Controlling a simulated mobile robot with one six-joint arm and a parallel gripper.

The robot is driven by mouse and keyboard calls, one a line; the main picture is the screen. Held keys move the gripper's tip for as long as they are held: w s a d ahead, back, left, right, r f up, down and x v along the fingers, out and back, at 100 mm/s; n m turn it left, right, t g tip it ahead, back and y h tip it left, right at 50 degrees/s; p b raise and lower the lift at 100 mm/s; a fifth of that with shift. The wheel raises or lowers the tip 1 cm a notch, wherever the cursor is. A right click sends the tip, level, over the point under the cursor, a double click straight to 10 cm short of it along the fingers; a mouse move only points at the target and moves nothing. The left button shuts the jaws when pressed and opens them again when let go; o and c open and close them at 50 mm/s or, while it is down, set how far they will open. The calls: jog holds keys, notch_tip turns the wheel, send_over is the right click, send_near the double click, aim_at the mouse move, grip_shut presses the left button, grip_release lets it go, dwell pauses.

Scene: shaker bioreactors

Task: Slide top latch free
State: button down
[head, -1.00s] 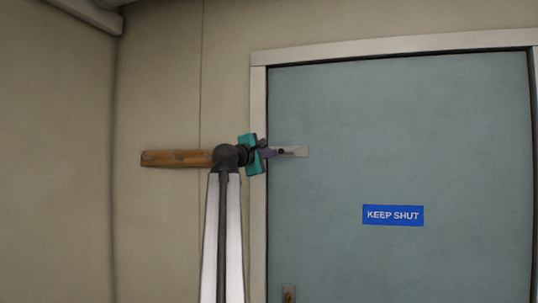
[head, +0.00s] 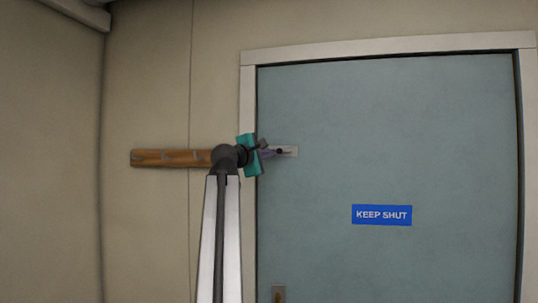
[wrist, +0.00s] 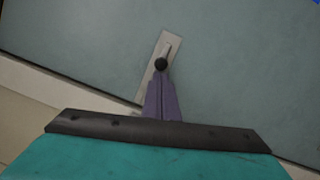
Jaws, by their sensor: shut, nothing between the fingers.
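The top latch (head: 290,151) is a small pale metal plate with a dark round knob, fixed near the upper left edge of the blue-grey door (head: 400,130). In the wrist view the latch plate (wrist: 153,55) has a slot, and the black knob (wrist: 161,64) sits at the fingertips. My gripper (head: 275,153) has purple fingers that are together, with nothing between them. In the wrist view the gripper's fingertips (wrist: 160,75) are right at the knob; I cannot tell whether they touch it. The fingers hide the lower part of the plate.
A wooden rack with hooks (head: 165,158) is on the wall left of the door, partly behind my arm. A pale frame (head: 248,110) surrounds the door. A blue KEEP SHUT sign (head: 382,215) and a lower metal fitting (head: 278,293) are on the door.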

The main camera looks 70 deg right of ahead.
jog(key=w+a+p, duration=0.1)
jog(key=w+a, duration=0.1)
jog(key=a, duration=0.7)
jog(key=shift+f+p, duration=0.25)
jog(key=shift+p, duration=0.05)
jog(key=shift+s, duration=0.1)
dwell(0.4)
